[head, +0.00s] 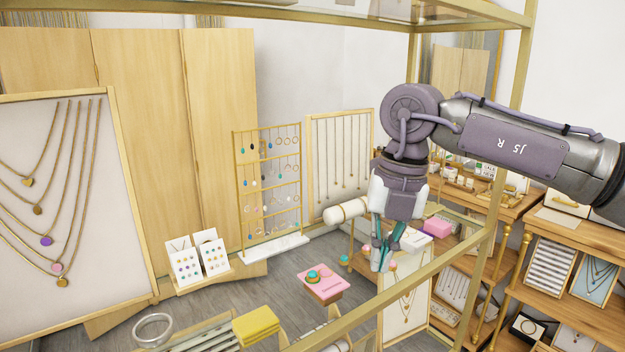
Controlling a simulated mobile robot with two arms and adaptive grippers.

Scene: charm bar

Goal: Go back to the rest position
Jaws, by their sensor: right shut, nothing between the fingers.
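My right gripper (381,268) hangs from my right arm, which comes in from the right edge. Its fingers point down and are shut with nothing between them. My left gripper is not in view.
A gold shelf frame (398,291) crosses the lower right, with another bar along the top. A necklace board (66,190) stands left, an earring rack (269,187) mid-view.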

